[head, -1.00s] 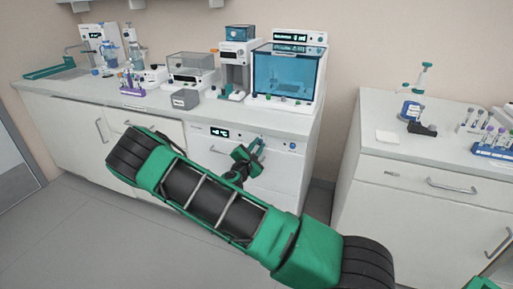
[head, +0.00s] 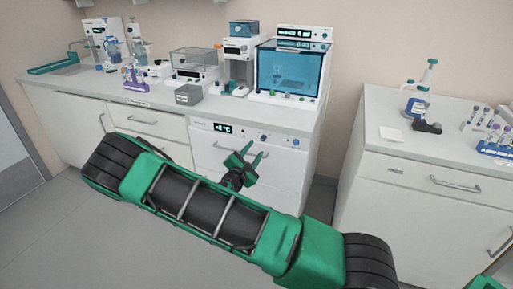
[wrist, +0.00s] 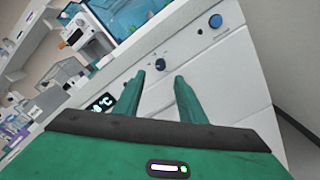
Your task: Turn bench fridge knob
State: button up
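The bench fridge (head: 285,172) is a white front built in under the counter. Its top panel has a lit display (head: 223,128), a dark round knob (head: 265,138) and a blue button (head: 295,142). My gripper (head: 249,156) is open and empty in front of this panel, below the knob in the head view. In the wrist view the knob (wrist: 160,64) shows between and just beyond the fingertips of my gripper (wrist: 159,75), apart from them. The display (wrist: 103,103) lies to the left there, partly hidden behind the left finger, and the blue button (wrist: 215,21) lies upper right.
The counter (head: 345,98) above holds a blue-windowed device (head: 293,70), a grey box (head: 188,95) and other lab equipment. A second cabinet (head: 410,195) stands to the right beyond a gap. The floor (head: 60,235) at the left is clear.

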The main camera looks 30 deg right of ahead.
jog(key=shift+v, duration=1.65)
jog(key=s+d+r+m+g+y, duration=0.1)
jog(key=s+d+m+g+y, duration=0.1)
jog(key=s+d+m+g, duration=0.55)
jog(key=s+d+r+m+g+y, duration=0.1)
jog(key=s+d+m+g+y, duration=0.3)
jog(key=s+m, duration=0.6)
jog(key=s+a+r+m+y, duration=0.2)
jog(key=s+a+r, duration=0.1)
jog(key=s, duration=0.4)
jog(key=s+a+r+m+y, duration=0.1)
jog(key=s+a+r+y, duration=0.2)
jog(key=s, duration=0.5)
jog(key=s+a+r+m+y, duration=0.2)
jog(key=s+a+r+y, duration=0.1)
jog(key=s+r, duration=0.3)
jog(key=shift+s+a+m, duration=0.35)
jog(key=shift+s+a, duration=0.35)
jog(key=shift+a, duration=0.2)
